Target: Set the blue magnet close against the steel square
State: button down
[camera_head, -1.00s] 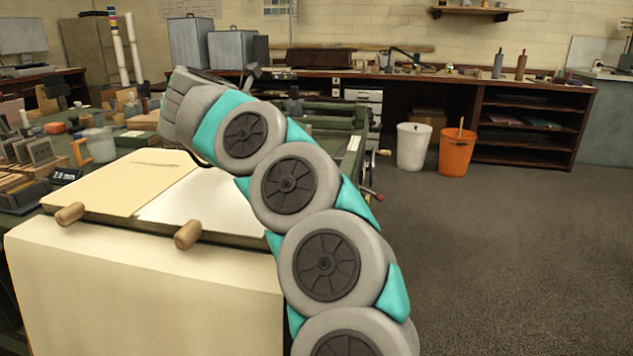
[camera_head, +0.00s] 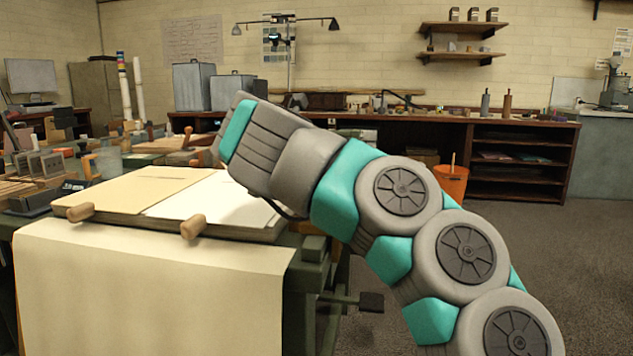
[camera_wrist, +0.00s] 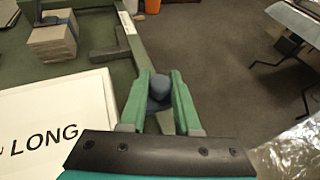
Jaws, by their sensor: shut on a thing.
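In the wrist view my gripper (camera_wrist: 160,85) has its two green fingers closed on a dark blue rounded piece, the blue magnet (camera_wrist: 158,86). The magnet is held between the fingertips, above a green metal edge with dark floor to its right; I cannot tell the gap below it. An L-shaped dark piece with a pale label strip (camera_wrist: 127,22) lies ahead and to the left, apart from the magnet; I cannot tell for sure that it is the steel square. In the head view my arm hides the gripper and magnet.
A white board marked "LONG" (camera_wrist: 50,125) lies left of the gripper. In the head view, wooden handles (camera_head: 193,227) stick out in front of the boards. An orange bucket (camera_head: 452,186) stands on open floor at right.

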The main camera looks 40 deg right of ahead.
jog(key=w+d+p, duration=0.1)
jog(key=w+d, duration=0.1)
jog(key=w, duration=0.2)
jog(key=w+d+f+p, duration=0.1)
jog(key=w+d, duration=0.2)
jog(key=w, duration=0.1)
jog(key=w+d+p, duration=0.1)
jog(key=w+d, duration=0.1)
jog(key=w, duration=0.3)
jog(key=shift+d+f, duration=0.2)
jog(key=shift+w+f+b, duration=0.15)
jog(key=shift+f+b, duration=0.3)
jog(key=shift+f, duration=1.3)
jog(key=shift+f, duration=0.15)
jog(key=c, duration=0.6)
grip_release()
jog(key=shift+r, duration=0.2)
jog(key=shift+a, duration=0.35)
jog(key=b+v, duration=0.1)
jog(key=v, duration=1)
jog(key=shift+a+r, duration=0.1)
jog(key=shift+r, duration=0.05)
jog(key=shift+r, duration=0.1)
